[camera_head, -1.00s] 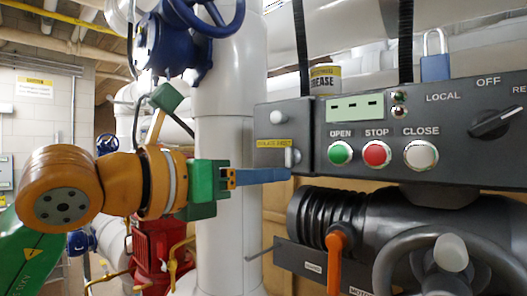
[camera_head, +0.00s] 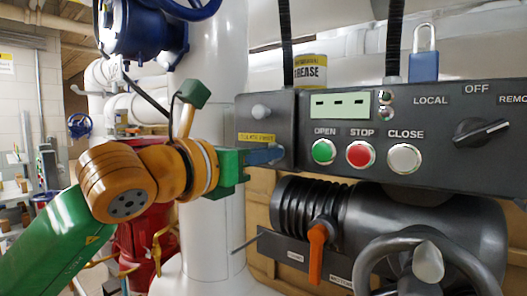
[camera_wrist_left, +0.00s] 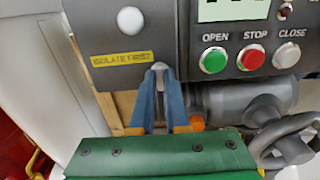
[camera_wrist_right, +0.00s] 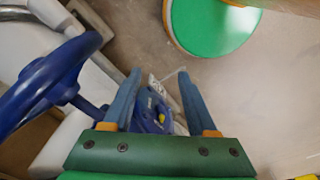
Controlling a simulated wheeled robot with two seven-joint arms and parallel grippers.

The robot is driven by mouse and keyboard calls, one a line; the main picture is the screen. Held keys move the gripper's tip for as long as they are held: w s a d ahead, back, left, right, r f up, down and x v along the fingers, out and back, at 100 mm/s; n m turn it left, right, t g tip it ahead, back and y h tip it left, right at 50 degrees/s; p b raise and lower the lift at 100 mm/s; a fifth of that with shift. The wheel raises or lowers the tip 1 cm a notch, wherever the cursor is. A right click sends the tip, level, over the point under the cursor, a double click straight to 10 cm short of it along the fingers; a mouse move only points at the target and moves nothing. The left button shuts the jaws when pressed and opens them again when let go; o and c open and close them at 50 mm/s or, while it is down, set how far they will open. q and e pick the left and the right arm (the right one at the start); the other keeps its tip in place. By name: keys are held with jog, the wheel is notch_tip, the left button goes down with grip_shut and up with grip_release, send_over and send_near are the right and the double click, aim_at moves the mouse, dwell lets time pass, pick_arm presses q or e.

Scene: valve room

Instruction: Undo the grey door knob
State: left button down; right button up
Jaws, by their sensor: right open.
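The grey door knob (camera_wrist_left: 159,73) sits on the dark control box's left door, just below and right of the yellow "ISOLATE FIRST" label (camera_wrist_left: 121,59). In the left wrist view it stands between my left fingertips, with only its top end showing. My left gripper (camera_head: 277,154) reaches in from the left at the box front, its blue fingers drawn close together on both sides of the knob. In the head view the fingers cover the knob. My right gripper (camera_wrist_right: 159,88) is open and empty, over the floor, and out of the head view.
A pale round knob (camera_head: 261,111) is above the label. Green, red and white buttons (camera_head: 360,154) and a selector (camera_head: 481,132) are to the right. An orange lever (camera_head: 317,252) and grey handwheel (camera_head: 362,272) are below. A blue handwheel (camera_wrist_right: 45,88) is left of my right gripper.

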dwell(0.3)
pick_arm(q)
jog(key=n+b, duration=0.9)
jog(key=n, duration=0.7)
jog(key=shift+w+a, duration=0.1)
jog(key=shift+a, duration=0.05)
jog(key=shift+n, duration=0.4)
dwell(0.4)
jog(key=c, duration=0.9)
grip_release()
jog(key=shift+f, duration=0.1)
